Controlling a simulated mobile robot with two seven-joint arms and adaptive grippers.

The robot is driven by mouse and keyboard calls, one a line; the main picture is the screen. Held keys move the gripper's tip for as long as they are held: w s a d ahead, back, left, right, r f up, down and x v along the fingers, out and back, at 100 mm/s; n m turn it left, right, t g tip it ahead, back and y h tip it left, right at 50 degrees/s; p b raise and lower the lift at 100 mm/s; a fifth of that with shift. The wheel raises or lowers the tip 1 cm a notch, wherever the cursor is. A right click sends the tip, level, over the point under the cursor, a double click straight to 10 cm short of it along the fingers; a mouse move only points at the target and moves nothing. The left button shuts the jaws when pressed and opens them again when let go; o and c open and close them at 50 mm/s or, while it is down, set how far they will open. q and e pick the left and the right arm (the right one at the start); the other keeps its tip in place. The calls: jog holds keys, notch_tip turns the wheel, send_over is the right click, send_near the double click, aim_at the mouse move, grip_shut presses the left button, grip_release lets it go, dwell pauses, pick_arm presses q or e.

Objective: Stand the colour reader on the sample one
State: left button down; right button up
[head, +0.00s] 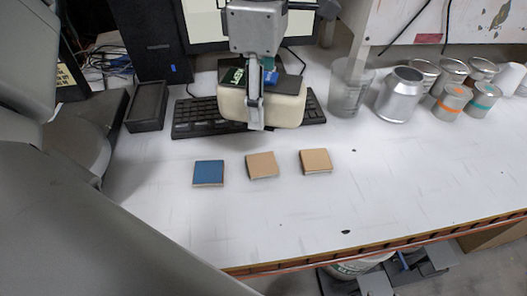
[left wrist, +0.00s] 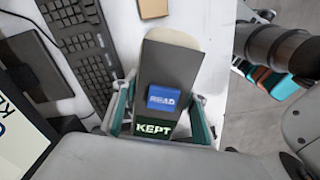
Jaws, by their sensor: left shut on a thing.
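The colour reader (head: 285,108) is a cream block with a dark sloping top, hanging above the keyboard. My left gripper (head: 256,100) is shut on it from above, with one finger across its near face. In the left wrist view the reader (left wrist: 168,75) shows a blue READ button and a green KEPT display between the fingers (left wrist: 160,122). Three square samples lie in a row nearer on the white table: a blue one (head: 208,173), a tan one (head: 262,165) and another tan one (head: 316,161). No number shows on them. My right gripper is not recognisable.
The keyboard (head: 195,118) lies behind the samples, with a dark tray (head: 147,106) at its left. A clear beaker (head: 348,88), a metal can (head: 399,95) and several smaller cans stand at the back right. The table front (head: 400,200) is mostly clear.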

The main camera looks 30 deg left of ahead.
aim_at(262, 164)
pick_arm(q)
notch_tip(262, 164, down, 13)
jog(key=shift+r+b, duration=0.15)
jog(key=shift+b, duration=0.2)
dwell(0.3)
jog(key=shift+f, duration=0.25)
jog(key=c, duration=1.2)
grip_release()
jog(key=shift+r, duration=0.1)
notch_tip(262, 164, up, 12)
jog(key=shift+r, duration=0.15)
